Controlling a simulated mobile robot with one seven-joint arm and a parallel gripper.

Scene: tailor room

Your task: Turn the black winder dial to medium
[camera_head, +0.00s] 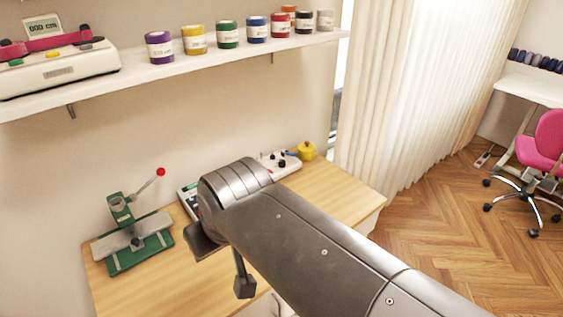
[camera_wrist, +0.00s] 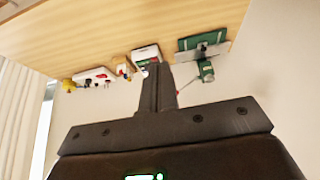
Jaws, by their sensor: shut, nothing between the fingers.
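A white machine (camera_head: 289,166) with small dark knobs stands at the far right part of the wooden table, partly behind my arm in the head view. It looks like the winder. A black knob (camera_head: 282,163) shows on its top, but its setting is too small to read. The wrist view shows the white machine (camera_wrist: 96,75) upside down at upper left, well apart from my fingers. My gripper (camera_head: 244,285) hangs over the front of the table in the head view. Its fingers (camera_wrist: 158,70) are together and empty in the wrist view.
A green press (camera_head: 135,240) with a red-knobbed lever stands on the table's left. A green-and-white device (camera_head: 187,196) is mostly hidden by my arm. A yellow pot (camera_head: 306,151) stands beside the white machine. The table's right front is clear.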

